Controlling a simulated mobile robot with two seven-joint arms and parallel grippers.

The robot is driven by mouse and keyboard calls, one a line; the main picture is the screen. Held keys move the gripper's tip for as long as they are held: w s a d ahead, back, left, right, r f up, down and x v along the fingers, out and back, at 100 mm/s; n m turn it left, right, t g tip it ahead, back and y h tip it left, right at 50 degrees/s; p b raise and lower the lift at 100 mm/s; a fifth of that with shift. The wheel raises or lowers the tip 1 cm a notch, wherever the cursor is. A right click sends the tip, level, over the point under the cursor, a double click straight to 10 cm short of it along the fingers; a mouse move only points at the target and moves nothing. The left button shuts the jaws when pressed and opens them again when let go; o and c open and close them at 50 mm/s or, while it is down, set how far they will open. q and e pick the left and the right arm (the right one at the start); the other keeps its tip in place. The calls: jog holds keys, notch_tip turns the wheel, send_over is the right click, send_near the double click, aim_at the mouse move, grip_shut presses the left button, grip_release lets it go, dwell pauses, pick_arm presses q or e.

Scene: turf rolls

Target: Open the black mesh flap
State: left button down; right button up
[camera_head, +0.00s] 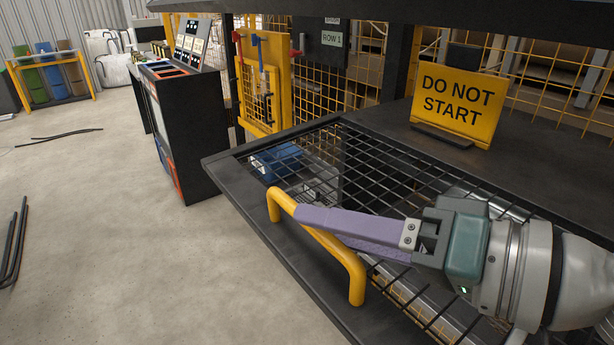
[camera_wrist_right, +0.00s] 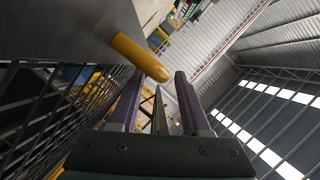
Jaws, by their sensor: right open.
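The black mesh flap (camera_head: 232,182) lies flat and shut in the head view, a dark frame around a black wire grid. Its mesh also shows at the left of the right wrist view (camera_wrist_right: 38,110). A yellow bar handle (camera_head: 345,254) stands up from its near frame edge; it also shows in the wrist view (camera_wrist_right: 138,55). My right gripper (camera_head: 314,226) is open, its purple fingers reaching across the mesh to the handle. In the wrist view the handle's rounded end lies by the fingertips (camera_wrist_right: 157,74); contact cannot be told. My left gripper is not in view.
A yellow "DO NOT START" sign (camera_head: 457,106) stands on the dark ledge behind the flap. A blue object (camera_head: 275,160) lies beneath the mesh. A black cabinet (camera_head: 185,135) and a yellow mesh panel (camera_head: 262,85) stand beyond. Floor at the left is mostly clear.

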jog(key=shift+x, duration=1.75)
jog(key=shift+c, duration=0.2)
grip_shut()
